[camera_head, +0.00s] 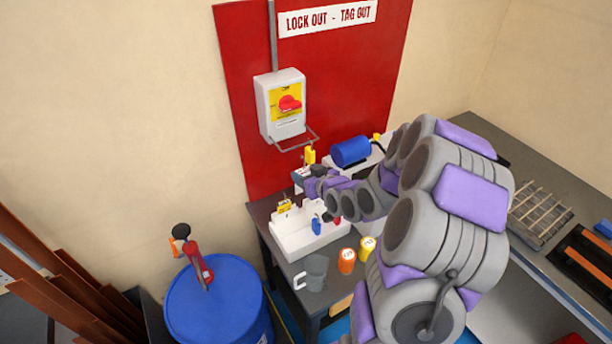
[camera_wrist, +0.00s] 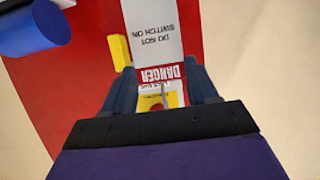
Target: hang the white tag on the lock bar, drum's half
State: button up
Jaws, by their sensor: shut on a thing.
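The white tag (camera_wrist: 155,35) with a red DANGER band shows upside down in the wrist view, between the fingers of my gripper (camera_wrist: 162,86). My gripper is shut on it. In the head view my gripper (camera_head: 303,174) is below the lock bar (camera_head: 298,139), a thin wire loop under the grey switch box (camera_head: 282,105). I cannot make out the tag clearly there. A yellow piece (camera_head: 310,155), perhaps a padlock, is at the right part of the bar; it also shows beside the tag in the wrist view (camera_wrist: 120,52). The blue drum (camera_head: 215,300) stands at the left.
A white open tray (camera_head: 292,238), a grey mug (camera_head: 313,272), an orange pot (camera_head: 346,260) and a yellow pot (camera_head: 367,246) are on the bench. A blue motor (camera_head: 351,151) is right of my gripper. The red board (camera_head: 345,75) is behind. A red-handled tool (camera_head: 192,255) is on the drum.

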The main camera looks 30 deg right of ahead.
jog(key=shift+w, duration=1.05)
jog(key=shift+r+p+x, duration=0.2)
jog(key=shift+p+x, duration=0.15)
jog(key=shift+x, duration=1.15)
jog(key=shift+r+p+x, duration=0.15)
jog(key=shift+p+x, duration=0.2)
jog(key=shift+x, duration=1.1)
jog(key=shift+w, duration=0.15)
jog(key=o, duration=1.1)
